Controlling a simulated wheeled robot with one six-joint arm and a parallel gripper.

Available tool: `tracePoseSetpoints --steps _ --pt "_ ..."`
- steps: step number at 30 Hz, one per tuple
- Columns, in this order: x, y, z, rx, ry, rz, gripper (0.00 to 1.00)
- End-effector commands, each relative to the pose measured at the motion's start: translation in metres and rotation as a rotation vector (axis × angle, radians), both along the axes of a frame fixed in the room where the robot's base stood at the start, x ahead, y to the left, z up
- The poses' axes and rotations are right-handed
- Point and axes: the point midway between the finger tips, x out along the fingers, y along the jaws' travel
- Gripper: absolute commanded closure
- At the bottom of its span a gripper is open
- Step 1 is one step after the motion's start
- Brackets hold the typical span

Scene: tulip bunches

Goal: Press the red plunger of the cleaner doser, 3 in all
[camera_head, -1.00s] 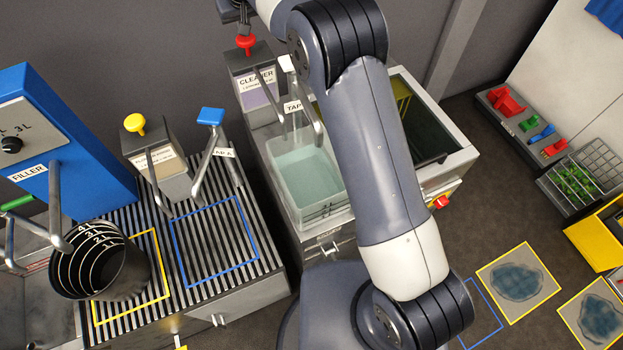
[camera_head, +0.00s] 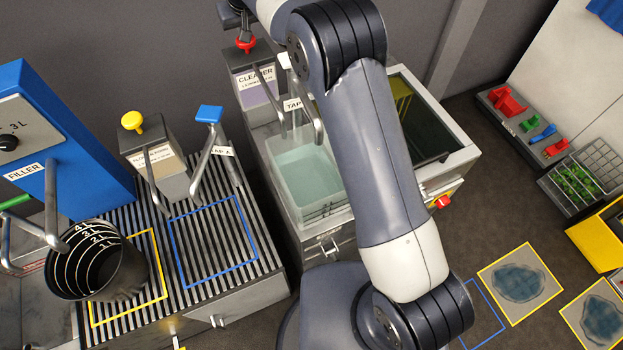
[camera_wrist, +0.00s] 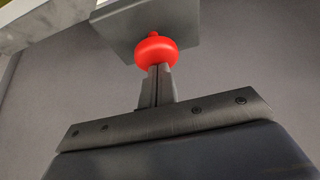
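The cleaner doser (camera_head: 256,84) is a grey box with a "CLEANER" label, at the back beside the basin in the head view. Its red plunger (camera_head: 246,46) is on top. My gripper (camera_head: 243,32) is directly above the plunger, pointing down at it. In the wrist view, the red plunger (camera_wrist: 155,50) is at the tips of my gripper (camera_wrist: 156,72). The fingers lie together with only a thin seam between them, and nothing shows held. The tips appear to meet the knob, though the exact contact is hidden.
A basin of pale liquid (camera_head: 306,176) stands in front of the doser, with a tap (camera_head: 313,118) beside it. To the left are a yellow-knobbed doser (camera_head: 158,162), a blue-topped tap (camera_head: 209,114) and a black bucket (camera_head: 96,270) on a striped grate.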

Motion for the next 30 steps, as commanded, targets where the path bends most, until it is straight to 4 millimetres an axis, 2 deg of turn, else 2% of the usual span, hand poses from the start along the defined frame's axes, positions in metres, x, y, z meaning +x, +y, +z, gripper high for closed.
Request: tracePoseSetpoints --steps 11,14,19,30 --pt "-0.001 0.000 -0.019 -0.002 0.005 0.000 1.00" --pt "-0.001 0.000 -0.017 -0.002 0.005 0.000 1.00" --pt "-0.001 0.000 -0.003 -0.002 0.005 0.000 1.00" --pt "0.000 0.000 0.051 -0.001 0.003 0.000 1.00"
